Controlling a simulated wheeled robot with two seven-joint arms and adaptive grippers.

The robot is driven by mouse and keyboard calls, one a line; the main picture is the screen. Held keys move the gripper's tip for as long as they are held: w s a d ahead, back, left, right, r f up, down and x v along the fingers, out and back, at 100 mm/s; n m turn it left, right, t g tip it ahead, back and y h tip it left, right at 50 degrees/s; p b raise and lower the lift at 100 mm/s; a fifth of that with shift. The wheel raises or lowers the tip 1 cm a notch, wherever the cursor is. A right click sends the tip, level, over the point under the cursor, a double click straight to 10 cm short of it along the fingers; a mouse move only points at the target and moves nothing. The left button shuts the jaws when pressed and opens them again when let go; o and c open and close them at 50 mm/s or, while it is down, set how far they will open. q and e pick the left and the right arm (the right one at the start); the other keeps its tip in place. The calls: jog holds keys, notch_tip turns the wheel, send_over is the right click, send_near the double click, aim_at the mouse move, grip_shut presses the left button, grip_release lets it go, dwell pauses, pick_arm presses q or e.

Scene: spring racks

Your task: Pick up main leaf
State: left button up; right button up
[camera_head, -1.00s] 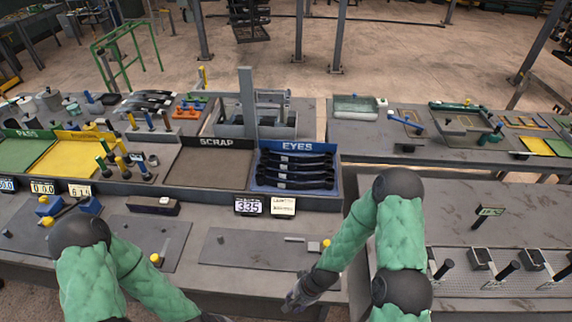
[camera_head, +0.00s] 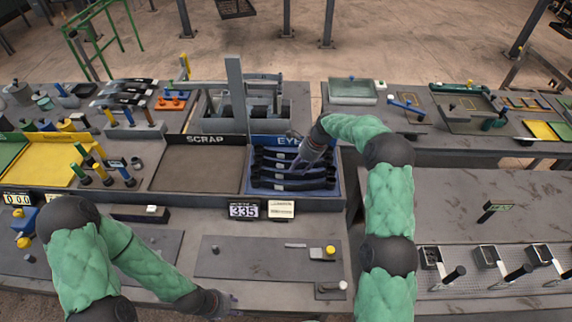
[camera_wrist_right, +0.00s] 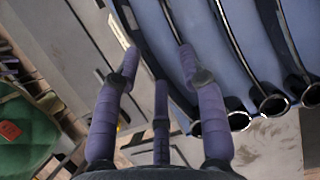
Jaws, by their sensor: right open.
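Several dark curved leaf springs lie side by side in the blue tray marked EYES (camera_head: 249,183). One such leaf (camera_head: 290,184) is at the tray's front; I cannot tell which leaf is meant. The leaves (camera_wrist_right: 240,54) show in the right wrist view with looped ends. My right gripper (camera_head: 302,165) is over the tray's upper middle. In the right wrist view its purple fingers (camera_wrist_right: 158,52) are spread, with nothing between them, close to the leftmost leaves. My left gripper (camera_head: 228,304) is low at the bench's front edge, and its fingers are too small to judge.
An empty dark tray marked SCRAP (camera_head: 196,170) is left of the blue tray. A sign reading 335 (camera_head: 243,210) stands in front. A grey fixture with an upright post (camera_head: 236,95) rises behind. A flat plate (camera_head: 225,258) lies on the front bench.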

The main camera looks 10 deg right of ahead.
aim_at(289, 174)
jog(key=w+f, duration=0.1)
jog(key=w+a+f, duration=0.1)
jog(key=f, duration=0.1)
jog(key=shift+a+m, duration=0.2)
jog(key=shift+m, duration=0.2)
jog(key=shift+p+x, duration=0.65)
jog(key=shift+x, duration=1.9)
jog(key=shift+w+d, duration=0.1)
jog(key=shift+w, duration=0.05)
grip_shut()
jog(key=shift+w+r, duration=0.1)
jog(key=shift+w, duration=0.05)
